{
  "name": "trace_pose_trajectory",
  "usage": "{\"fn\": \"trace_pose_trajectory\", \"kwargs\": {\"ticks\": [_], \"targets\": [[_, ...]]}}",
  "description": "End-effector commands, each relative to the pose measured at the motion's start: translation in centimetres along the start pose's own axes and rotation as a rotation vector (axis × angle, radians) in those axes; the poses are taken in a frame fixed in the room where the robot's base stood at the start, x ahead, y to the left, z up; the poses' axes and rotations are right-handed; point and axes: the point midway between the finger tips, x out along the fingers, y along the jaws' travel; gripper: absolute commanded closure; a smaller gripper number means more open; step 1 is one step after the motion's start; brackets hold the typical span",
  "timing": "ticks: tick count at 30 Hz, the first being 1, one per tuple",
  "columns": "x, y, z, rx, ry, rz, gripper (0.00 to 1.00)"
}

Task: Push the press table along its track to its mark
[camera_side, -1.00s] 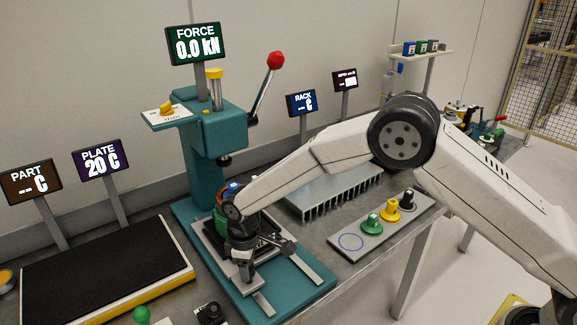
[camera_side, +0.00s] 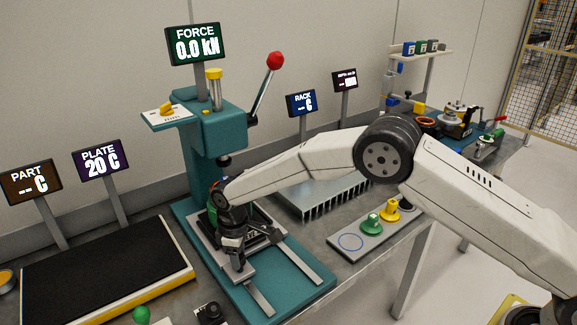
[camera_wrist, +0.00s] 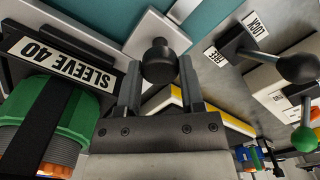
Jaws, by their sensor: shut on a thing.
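The press table (camera_side: 206,243) is a grey plate on two pale rails on the teal press base (camera_side: 305,282). It carries a dark nest and a green part, mostly hidden behind my wrist in the side view. In the wrist view the green part (camera_wrist: 78,118) sits beside a "SLEEVE 40" label (camera_wrist: 62,62). My gripper (camera_wrist: 161,78) is shut on the dark round knob (camera_wrist: 159,58) at the table's front; it also shows low over the front edge in the side view (camera_side: 236,260). The mark is not clearly visible.
The press column (camera_side: 205,150) with its ram and red-knobbed lever (camera_side: 275,61) stands behind the table. A black plate (camera_side: 105,275) lies left. A finned rack (camera_side: 325,195) and a strip with coloured knobs (camera_side: 375,230) lie right. The rails in front are bare.

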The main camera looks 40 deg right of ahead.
Motion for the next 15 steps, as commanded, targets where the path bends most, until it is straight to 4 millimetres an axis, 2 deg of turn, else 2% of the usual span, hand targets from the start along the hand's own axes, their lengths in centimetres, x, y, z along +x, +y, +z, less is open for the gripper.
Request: {"fn": "trace_pose_trajectory", "kwargs": {"ticks": [5, 6, 8, 9, 15], "targets": [[-0.17, 0.4, -0.41, 0.001, 0.02, 0.011, 1.0], [-0.18, 0.42, -0.41, 0.001, 0.02, 0.011, 0.48], [-0.18, 0.42, -0.38, 0.002, 0.019, 0.011, 0.29], [-0.17, 0.41, -0.35, 0.002, 0.018, 0.01, 0.16], [-0.12, 0.3, -0.27, 0.001, 0.014, 0.008, 0.16]]}}
